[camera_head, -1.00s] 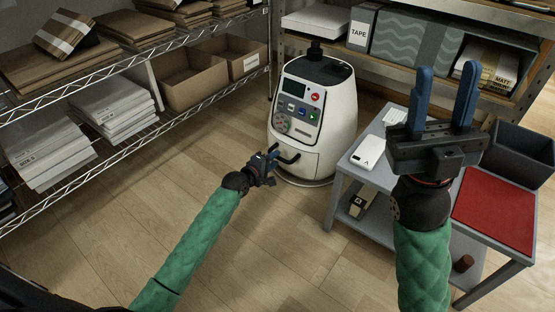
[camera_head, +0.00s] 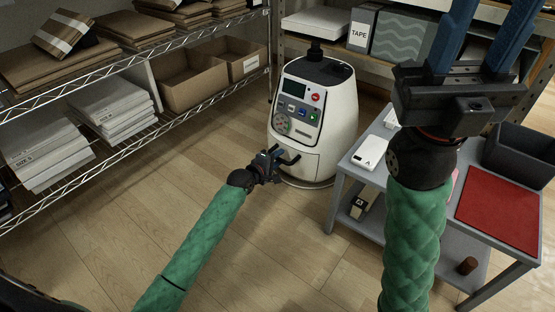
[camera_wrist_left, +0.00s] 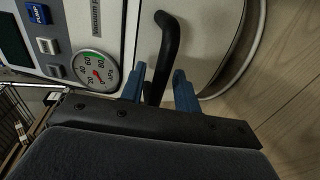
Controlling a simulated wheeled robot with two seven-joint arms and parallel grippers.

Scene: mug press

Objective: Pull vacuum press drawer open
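The white vacuum press (camera_head: 318,104) stands on the floor in the middle of the head view. Its drawer (camera_head: 297,160) is low on the front and looks flush with the body. The drawer's black handle (camera_head: 288,158) sticks out; the left wrist view shows it as a dark bar (camera_wrist_left: 167,38). My left gripper (camera_head: 272,163) is at the handle. In the left wrist view its blue fingers (camera_wrist_left: 158,88) stand on either side of the bar, apart, with narrow gaps beside it. My right gripper (camera_head: 484,40) is raised, fingers wide apart and empty.
A grey table (camera_head: 347,168) with a red mat (camera_head: 500,208) and a dark bin (camera_head: 520,152) stands right of the press. A wire shelf (camera_head: 130,138) with boxes and paper stacks runs along the left. The wooden floor (camera_head: 255,245) before the press is clear.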

